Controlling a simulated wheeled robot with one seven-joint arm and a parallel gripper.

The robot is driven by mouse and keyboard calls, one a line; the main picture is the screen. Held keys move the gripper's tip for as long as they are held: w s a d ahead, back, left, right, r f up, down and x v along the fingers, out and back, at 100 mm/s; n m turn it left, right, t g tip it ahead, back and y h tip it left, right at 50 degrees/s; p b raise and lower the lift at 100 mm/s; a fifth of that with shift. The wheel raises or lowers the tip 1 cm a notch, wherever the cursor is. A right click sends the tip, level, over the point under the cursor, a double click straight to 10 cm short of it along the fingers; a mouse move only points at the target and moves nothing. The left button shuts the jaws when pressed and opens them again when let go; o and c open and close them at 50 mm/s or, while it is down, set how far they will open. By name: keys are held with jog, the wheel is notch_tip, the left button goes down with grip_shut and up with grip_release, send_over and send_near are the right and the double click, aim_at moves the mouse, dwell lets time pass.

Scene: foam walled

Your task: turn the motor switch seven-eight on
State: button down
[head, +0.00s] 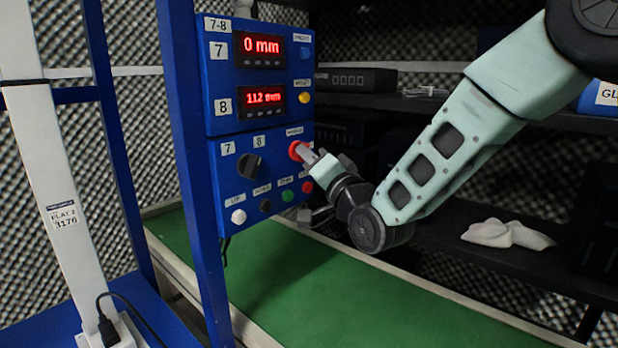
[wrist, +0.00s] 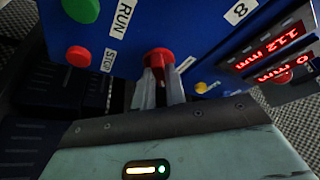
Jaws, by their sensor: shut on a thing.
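The blue control panel (head: 222,165) carries a 7-8 label (head: 218,25) at its top. A red round knob (head: 298,149) sits on its lower right part under a small label too blurred to read. It also shows in the wrist view (wrist: 157,56). My gripper (head: 308,156) reaches in from the right, and its two fingers (wrist: 160,75) are closed around the red knob's sides. The fingers hide part of the knob, so I cannot tell its turn angle.
Two red displays read 0 mm (head: 262,47) and 112 mm (head: 262,98). Below the knobs are white (head: 238,216), black, green (head: 287,195) and red (head: 307,187) buttons, close to my wrist. A blue post (head: 187,150) stands left; a green belt (head: 300,280) lies below.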

jog(key=shift+w+d+f+n+g+y+b, duration=0.1)
jog(key=shift+n+g+y+b, duration=0.35)
jog(key=shift+n+y+b, duration=1.25)
jog(key=shift+w+d+f+n+g+y+b, duration=0.1)
jog(key=shift+n+g+y+b, duration=0.6)
jog(key=shift+n, duration=1.85)
jog(key=shift+d+f+n+g+y+b, duration=0.1)
jog(key=shift+n+g+y+b, duration=0.35)
jog(key=shift+n+b, duration=1.45)
jog(key=shift+n+y, duration=0.35)
jog(key=shift+n, duration=0.2)
jog(key=c, duration=1.4)
grip_release()
jog(key=shift+r, duration=0.1)
jog(key=shift+c, duration=0.2)
jog(key=p+v, duration=0.3)
jog(key=v, duration=1.4)
jog(key=shift+s, duration=0.15)
